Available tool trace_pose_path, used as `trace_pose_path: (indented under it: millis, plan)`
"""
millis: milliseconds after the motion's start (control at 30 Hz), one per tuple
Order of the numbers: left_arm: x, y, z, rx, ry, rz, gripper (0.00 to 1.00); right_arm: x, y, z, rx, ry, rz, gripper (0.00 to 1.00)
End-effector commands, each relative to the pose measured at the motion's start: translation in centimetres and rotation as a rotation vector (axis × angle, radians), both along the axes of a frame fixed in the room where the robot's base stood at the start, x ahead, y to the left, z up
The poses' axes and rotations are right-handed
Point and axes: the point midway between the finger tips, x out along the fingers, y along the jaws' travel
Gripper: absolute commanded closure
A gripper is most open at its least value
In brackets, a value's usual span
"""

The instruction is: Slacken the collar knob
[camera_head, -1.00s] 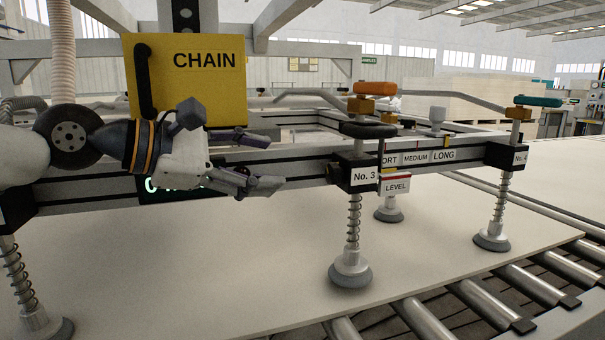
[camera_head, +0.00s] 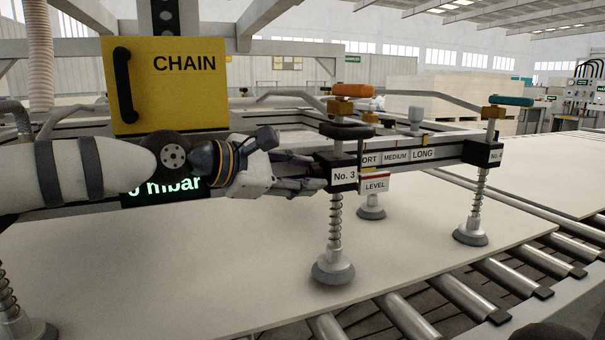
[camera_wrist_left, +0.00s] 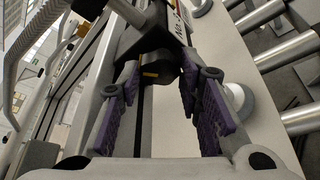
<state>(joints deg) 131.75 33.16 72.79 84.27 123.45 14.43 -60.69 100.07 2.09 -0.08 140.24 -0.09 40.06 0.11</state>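The No. 3 collar block (camera_head: 343,173) is a black block on the beam, above a spring-loaded suction cup (camera_head: 333,270). A flat dark round knob (camera_head: 347,132) sits on top of it. In the left wrist view a dark rounded knob-like part (camera_wrist_left: 160,68) lies ahead, between the finger lines; I cannot tell if it is the collar knob. My left gripper (camera_head: 312,172) is just left of the block, pointing right at it, and its fingers hide the block's left side. In the left wrist view the purple-padded fingers (camera_wrist_left: 160,88) are apart with nothing gripped. My right gripper is not in view.
An orange handle (camera_head: 352,90) stands above the block, and a LEVEL tag (camera_head: 375,183) hangs to its right. The No. 4 block (camera_head: 482,152) is farther right. A yellow CHAIN box (camera_head: 165,85) is above my left arm. A pale board (camera_head: 230,265) lies below on rollers.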

Motion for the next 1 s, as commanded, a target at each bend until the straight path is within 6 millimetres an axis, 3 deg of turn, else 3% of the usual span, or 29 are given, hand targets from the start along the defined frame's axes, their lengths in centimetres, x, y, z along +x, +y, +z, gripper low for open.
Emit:
trace_pose_path:
  millis: [67, 433, 1000]
  plan:
    - [0.0, 0.0, 0.0, 0.000, -0.001, 0.001, 0.95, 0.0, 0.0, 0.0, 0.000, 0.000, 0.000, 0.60]
    - [0.2, 0.1, -0.3, -0.025, 0.056, 0.002, 0.95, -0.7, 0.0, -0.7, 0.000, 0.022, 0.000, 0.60]
    - [0.4, 0.2, 0.1, -0.181, 0.431, 0.001, 0.95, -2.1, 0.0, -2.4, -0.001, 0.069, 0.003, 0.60]
